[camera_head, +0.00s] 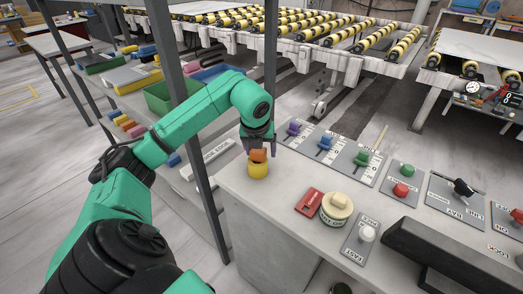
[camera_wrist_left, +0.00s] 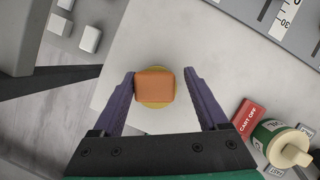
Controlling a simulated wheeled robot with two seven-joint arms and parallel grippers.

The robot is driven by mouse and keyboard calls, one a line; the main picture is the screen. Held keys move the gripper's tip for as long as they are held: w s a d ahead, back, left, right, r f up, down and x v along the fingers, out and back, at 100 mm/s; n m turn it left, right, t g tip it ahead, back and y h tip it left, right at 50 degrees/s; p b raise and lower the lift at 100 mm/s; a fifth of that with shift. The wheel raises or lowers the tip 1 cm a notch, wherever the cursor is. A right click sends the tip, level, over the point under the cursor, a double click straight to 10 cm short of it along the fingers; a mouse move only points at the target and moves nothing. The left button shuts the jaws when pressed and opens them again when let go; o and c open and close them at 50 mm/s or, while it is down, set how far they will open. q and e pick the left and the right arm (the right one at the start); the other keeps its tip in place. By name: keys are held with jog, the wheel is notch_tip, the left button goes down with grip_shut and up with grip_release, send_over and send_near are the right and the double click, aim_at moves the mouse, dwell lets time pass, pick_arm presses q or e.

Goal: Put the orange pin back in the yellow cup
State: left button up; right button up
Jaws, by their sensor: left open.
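The yellow cup (camera_head: 258,171) stands near the left corner of the stone slab. The orange pin (camera_head: 258,155) is at the cup's top, upright as far as I can see; how deep it sits in the cup is hidden. In the left wrist view the orange pin (camera_wrist_left: 155,86) covers most of the yellow cup, whose rim (camera_wrist_left: 158,104) shows around it. My left gripper (camera_head: 259,146) is directly above, pointing down. Its purple fingers (camera_wrist_left: 160,90) are open on either side of the pin, with a clear gap on the right and little gap on the left.
A dark post (camera_head: 205,180) stands close to the left of the slab (camera_head: 285,200). A red block (camera_head: 309,202) and a cream-topped round container (camera_head: 336,207) are right of the cup. Lever panels (camera_head: 325,145) line the slab's back. A green bin (camera_head: 172,97) is beyond my arm.

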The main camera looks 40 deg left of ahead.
pick_arm(q)
jog(key=shift+s+d+f+g, duration=0.15)
jog(key=shift+s+f+g, duration=0.15)
jog(key=shift+f, duration=0.3)
jog(key=shift+s+d+f+g, duration=0.1)
jog(key=shift+s+f+g, duration=0.15)
jog(key=shift+f, duration=0.35)
jog(key=shift+r, duration=0.25)
notch_tip(320, 180, up, 3)
jog(key=shift+w+a+f+b, duration=0.1)
jog(key=shift+a+f+b, duration=0.1)
jog(key=shift+b, duration=0.1)
jog(key=s+d+r+p, duration=0.1)
jog(key=s+r, duration=0.1)
jog(key=r, duration=0.4)
jog(key=s+d+r+t+p, duration=0.1)
jog(key=r, duration=0.6)
jog(key=shift+s+d+p, duration=0.15)
jog(key=shift+s+p, duration=0.15)
jog(key=shift+s, duration=0.1)
